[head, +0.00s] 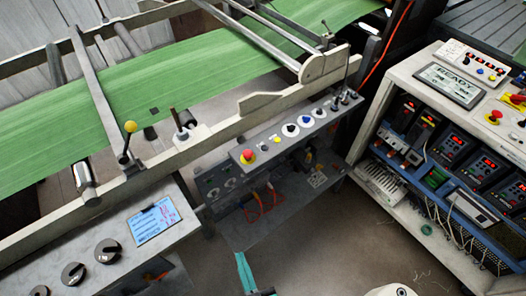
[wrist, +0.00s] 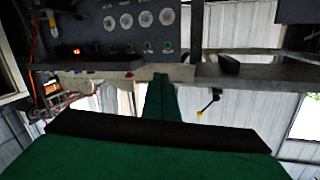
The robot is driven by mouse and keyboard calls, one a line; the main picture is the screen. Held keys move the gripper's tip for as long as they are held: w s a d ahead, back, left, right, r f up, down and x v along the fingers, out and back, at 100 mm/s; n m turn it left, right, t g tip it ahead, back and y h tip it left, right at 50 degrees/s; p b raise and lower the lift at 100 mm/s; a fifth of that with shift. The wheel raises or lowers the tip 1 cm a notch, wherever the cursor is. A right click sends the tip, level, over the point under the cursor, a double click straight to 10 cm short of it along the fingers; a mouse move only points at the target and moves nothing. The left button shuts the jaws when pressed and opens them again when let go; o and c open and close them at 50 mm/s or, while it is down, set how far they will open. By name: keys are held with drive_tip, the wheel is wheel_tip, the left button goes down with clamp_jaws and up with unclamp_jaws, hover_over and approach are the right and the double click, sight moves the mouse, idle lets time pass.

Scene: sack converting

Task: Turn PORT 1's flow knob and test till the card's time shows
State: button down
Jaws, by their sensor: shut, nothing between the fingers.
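My gripper (head: 241,258) shows as a narrow teal tip at the bottom middle of the head view, over the floor. In the wrist view, its green fingers (wrist: 161,82) are together, with nothing seen between them. A card (head: 155,222) with blue print and red marks lies on the grey panel at lower left; its writing is too small to read. Three dark knobs (head: 108,250) are on that panel. I cannot read a PORT 1 label or pick out the test control.
Green sheet (head: 150,85) runs across the machine, with a yellow-topped lever (head: 130,127) at its near rail. A cabinet at right has a READY screen (head: 450,85) and lit modules. Loose orange wires (head: 262,200) hang below the strip.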

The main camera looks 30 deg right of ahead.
drive_tip(key=w+d+f+m+h, duration=0.1)
drive_tip(key=w+d+m+h, duration=0.2)
drive_tip(key=w+d, duration=0.4)
drive_tip(key=w+d+f+m+g+h, duration=0.1)
drive_tip(key=w+d+f+m+h, duration=0.1)
drive_tip(key=w+d, duration=0.5)
drive_tip(key=w+d+f+m+h, duration=0.2)
drive_tip(key=w+d+m+h, duration=0.2)
drive_tip(key=d, duration=1.1)
drive_tip(key=w+m, duration=0.2)
drive_tip(key=w, duration=0.1)
drive_tip(key=shift+w+d+g, duration=0.3)
drive_tip(key=shift+w+d, duration=0.05)
drive_tip(key=shift+w, duration=0.05)
drive_tip(key=shift+w, duration=0.1)
drive_tip(key=w, duration=0.8)
drive_tip(key=shift+w+a, duration=0.35)
drive_tip(key=shift+a, duration=0.05)
drive_tip(key=shift+w, duration=0.1)
drive_tip(key=shift+w, duration=0.3)
drive_tip(key=shift+w, duration=0.4)
idle(2.3)
